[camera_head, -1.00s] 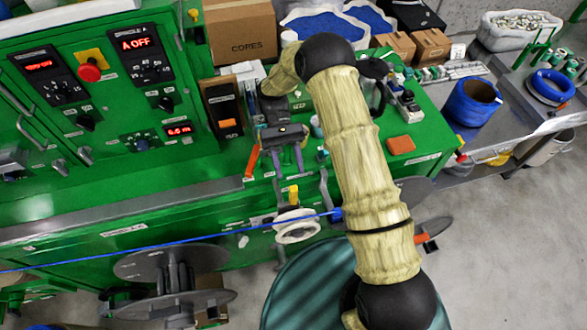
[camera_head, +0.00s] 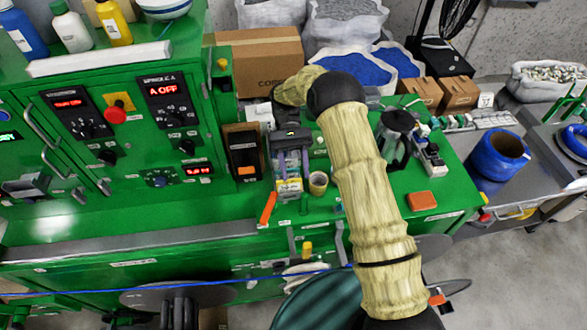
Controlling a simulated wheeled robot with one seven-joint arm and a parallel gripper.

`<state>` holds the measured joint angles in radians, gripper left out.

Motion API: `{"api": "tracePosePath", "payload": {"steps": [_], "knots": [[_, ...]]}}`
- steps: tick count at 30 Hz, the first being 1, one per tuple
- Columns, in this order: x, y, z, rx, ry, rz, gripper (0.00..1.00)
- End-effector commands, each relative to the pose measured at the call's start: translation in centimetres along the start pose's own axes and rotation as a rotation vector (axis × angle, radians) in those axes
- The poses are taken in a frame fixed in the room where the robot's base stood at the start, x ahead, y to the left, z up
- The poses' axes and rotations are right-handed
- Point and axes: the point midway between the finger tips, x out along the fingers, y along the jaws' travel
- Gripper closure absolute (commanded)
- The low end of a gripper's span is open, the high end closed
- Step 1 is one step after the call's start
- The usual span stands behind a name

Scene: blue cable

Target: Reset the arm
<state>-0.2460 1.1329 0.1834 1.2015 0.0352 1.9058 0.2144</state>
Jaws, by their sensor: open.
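My arm, in a pale tan sleeve, rises from the lower right and bends over the green machine. My gripper (camera_head: 291,172) points down over the bench top, left of the sleeved arm. Its two fingers are apart, and it looks empty. The blue cable (camera_head: 170,293) runs nearly level across the bottom of the head view, well below and apart from the gripper. Its right end is hidden behind my arm.
The green machine (camera_head: 55,237) has a control panel with a red button (camera_head: 115,115). A blue roll (camera_head: 497,155) stands at right.

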Motion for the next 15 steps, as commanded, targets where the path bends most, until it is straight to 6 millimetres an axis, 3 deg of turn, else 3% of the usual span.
{"api": "tracePosePath", "payload": {"steps": [15], "knots": [[0.39, 1.03, 0.1, 0.009, 0.087, -0.018, 0.58]]}}
